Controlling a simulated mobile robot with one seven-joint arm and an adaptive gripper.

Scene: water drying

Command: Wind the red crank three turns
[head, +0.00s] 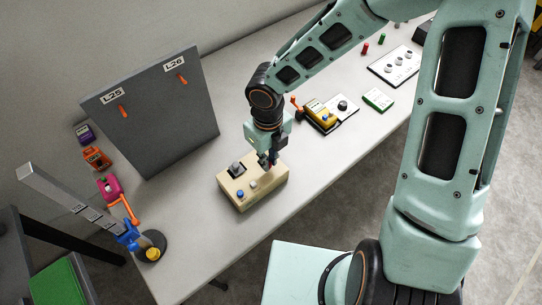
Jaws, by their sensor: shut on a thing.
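My gripper (267,161) points down at the back right part of a beige box (245,203) on the table. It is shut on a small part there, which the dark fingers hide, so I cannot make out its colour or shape. The box top carries a dark switch with a grey knob (235,168), a blue button (240,194) and a pale button (253,185). No red crank shows clearly on the box. An orange-red lever (296,104) stands beside a yellow device (320,113) behind my gripper, apart from it.
A grey upright panel (155,115) with orange hooks stands at the left. A tilted metal post (75,201) and an orange arm (130,211) are at the front left. A green board (378,99) and a white panel (396,66) lie at the back right. The table before the box is clear.

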